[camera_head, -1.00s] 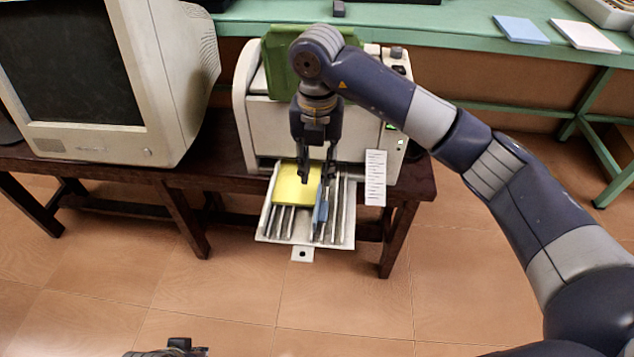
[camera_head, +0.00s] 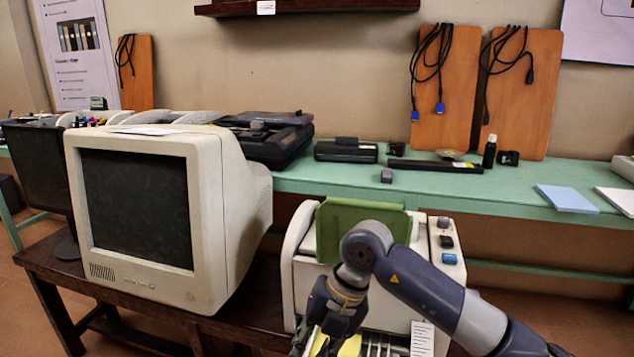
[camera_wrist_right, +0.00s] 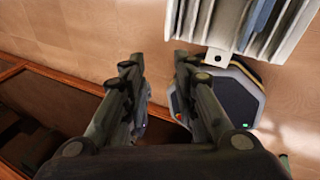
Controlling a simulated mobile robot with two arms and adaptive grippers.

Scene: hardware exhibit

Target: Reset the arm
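My right arm comes in from the right in the head view, bent in front of a beige machine (camera_head: 300,262) with a green panel (camera_head: 355,228). My right gripper (camera_wrist_right: 158,66) points downward. In the right wrist view its two fingers are apart with only floor and dark wood between them, so it is open and empty. In the head view its fingertips are cut off by the bottom edge. Part of the machine's slotted tray (camera_wrist_right: 255,35) lies beyond the right finger, apart from it, with a blue piece in one slot. My left gripper is not in view.
A beige monitor (camera_head: 135,205) stands left of the machine on a dark wooden bench (camera_head: 60,270). A green table (camera_head: 480,195) behind holds several devices and blue and white pads. In the wrist view, bench wood lies left of the gripper.

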